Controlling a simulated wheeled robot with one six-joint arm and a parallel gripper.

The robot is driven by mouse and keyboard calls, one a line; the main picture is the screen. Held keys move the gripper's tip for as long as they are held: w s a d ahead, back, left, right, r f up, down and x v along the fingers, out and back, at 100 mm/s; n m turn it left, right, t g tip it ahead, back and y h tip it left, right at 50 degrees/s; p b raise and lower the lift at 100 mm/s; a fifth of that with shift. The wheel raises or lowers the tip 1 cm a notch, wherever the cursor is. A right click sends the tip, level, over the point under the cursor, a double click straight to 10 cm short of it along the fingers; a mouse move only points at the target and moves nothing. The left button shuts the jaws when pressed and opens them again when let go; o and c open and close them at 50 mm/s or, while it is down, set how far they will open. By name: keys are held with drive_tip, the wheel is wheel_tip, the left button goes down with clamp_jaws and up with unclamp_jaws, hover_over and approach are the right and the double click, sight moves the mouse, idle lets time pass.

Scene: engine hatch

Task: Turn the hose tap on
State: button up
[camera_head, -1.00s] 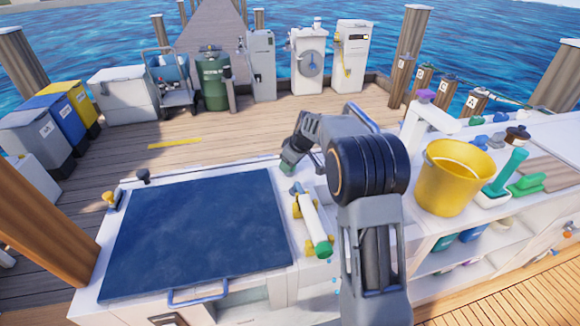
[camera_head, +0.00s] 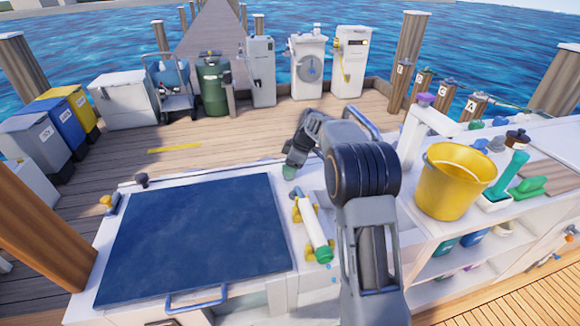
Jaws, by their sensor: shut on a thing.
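My gripper (camera_head: 291,165) is at the far edge of the white counter, right of the dark blue hatch lid (camera_head: 200,235). It points down and is shut on a small green thing (camera_head: 289,173), which mostly hides behind the jaws. This may be the hose tap's handle, but I cannot tell for sure. The tap's body and any outlet are not clearly seen. My own arm covers part of the counter to the right of the gripper.
A white cylinder with a green end and yellow clamps (camera_head: 313,228) lies just in front of my gripper. A yellow bucket (camera_head: 455,185) and a green brush (camera_head: 508,175) stand on the right. The hatch lid has a blue handle (camera_head: 196,299).

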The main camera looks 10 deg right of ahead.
idle(0.3)
drive_tip(key=o, duration=0.9)
drive_tip(key=p+v, duration=0.2)
drive_tip(key=v, duration=1.1)
drive_tip(key=shift+r, duration=0.35)
